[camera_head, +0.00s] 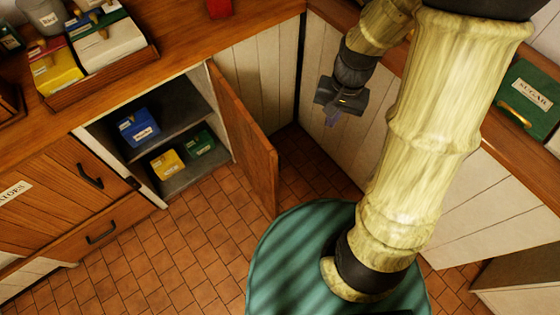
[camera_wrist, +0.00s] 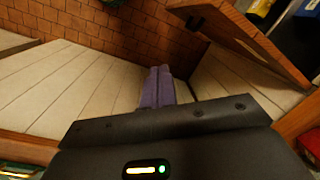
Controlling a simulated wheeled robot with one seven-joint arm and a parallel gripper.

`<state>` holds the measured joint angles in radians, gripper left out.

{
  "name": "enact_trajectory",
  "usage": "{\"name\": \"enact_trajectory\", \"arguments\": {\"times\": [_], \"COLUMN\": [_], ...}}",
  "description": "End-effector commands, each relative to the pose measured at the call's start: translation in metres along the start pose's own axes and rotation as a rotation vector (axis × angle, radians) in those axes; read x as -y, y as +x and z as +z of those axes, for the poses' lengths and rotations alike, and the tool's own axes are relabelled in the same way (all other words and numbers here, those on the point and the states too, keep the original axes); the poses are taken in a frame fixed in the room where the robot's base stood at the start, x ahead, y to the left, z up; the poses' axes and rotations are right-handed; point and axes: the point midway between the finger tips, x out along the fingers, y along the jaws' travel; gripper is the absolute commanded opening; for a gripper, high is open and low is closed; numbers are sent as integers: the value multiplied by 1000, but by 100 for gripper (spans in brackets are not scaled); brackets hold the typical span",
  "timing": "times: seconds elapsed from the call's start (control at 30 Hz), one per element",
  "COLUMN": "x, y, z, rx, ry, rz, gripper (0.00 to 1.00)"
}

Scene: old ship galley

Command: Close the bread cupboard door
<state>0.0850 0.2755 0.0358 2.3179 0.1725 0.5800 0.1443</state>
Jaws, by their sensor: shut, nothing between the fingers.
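The bread cupboard door (camera_head: 247,140) is wooden and stands open, swung out from the right side of a cupboard opening (camera_head: 172,128). In the wrist view the door (camera_wrist: 245,37) shows at the upper right, with a dark handle on its face. My gripper (camera_head: 334,119) is to the right of the door, apart from it, near the white plank wall. Its purple fingers (camera_wrist: 157,88) are shut with nothing between them, seen in the wrist view. Inside the cupboard are a blue box (camera_head: 138,128), a yellow box (camera_head: 167,164) and a green box (camera_head: 200,142).
The wooden counter (camera_head: 190,48) above holds a tray (camera_head: 105,72) of boxes. A green sugar box (camera_head: 527,100) stands on the right counter. The tiled floor (camera_head: 175,245) before the cupboard is clear.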

Motion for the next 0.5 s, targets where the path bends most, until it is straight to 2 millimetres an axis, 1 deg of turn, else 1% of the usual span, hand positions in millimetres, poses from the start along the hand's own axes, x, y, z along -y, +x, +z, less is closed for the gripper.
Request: {"name": "enact_trajectory", "arguments": {"times": [0.03, 0.27, 0.4, 0.5], "x": [1, 16, 25, 31], "y": [28, 102, 148, 174], "z": [-10, -45, -64, -75], "rx": [57, 305, 464, 564], "ry": [67, 358, 521, 619], "rz": [-13, -89, -143, -179], "gripper": [0, 0, 0, 0]}}
